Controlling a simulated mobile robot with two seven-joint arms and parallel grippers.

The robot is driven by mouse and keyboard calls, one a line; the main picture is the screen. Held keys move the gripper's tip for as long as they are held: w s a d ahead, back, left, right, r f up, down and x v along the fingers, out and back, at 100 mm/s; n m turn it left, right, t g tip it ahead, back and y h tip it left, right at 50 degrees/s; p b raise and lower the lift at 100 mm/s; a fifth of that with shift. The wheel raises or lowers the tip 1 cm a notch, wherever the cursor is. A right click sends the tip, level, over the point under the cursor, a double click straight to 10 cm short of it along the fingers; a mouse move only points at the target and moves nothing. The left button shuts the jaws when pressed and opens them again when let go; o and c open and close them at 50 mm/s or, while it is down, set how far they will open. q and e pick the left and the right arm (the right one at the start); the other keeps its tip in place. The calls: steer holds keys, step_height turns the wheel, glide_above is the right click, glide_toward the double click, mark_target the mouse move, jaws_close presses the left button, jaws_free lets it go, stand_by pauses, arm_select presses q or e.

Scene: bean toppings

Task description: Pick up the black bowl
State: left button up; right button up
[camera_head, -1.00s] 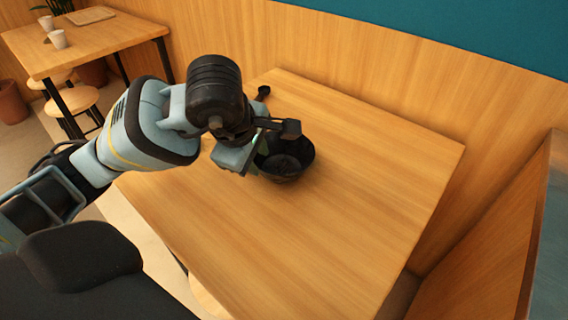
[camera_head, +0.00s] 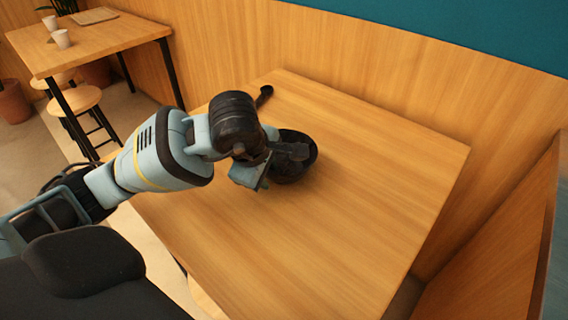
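The black bowl (camera_head: 296,172) stands upright on the wooden table (camera_head: 360,220), near its left-back part. My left gripper (camera_head: 268,163) is at the bowl's left rim. Its fingers look apart: one dark finger reaches over into the bowl, and the pale-blue part of the gripper is outside the left wall. The gripper and wrist hide the bowl's left side, so contact with the wall cannot be made out. My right gripper is not in view.
A dark spoon-like object (camera_head: 264,95) lies at the table's back left edge. The table's front and right are clear. A wooden wall (camera_head: 400,80) stands behind. Another table (camera_head: 95,45) with cups and a tray is at the far left, with stools.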

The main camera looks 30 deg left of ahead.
arm_select(q)
steer(key=shift+f, duration=0.1)
jaws_close()
stand_by(0.4)
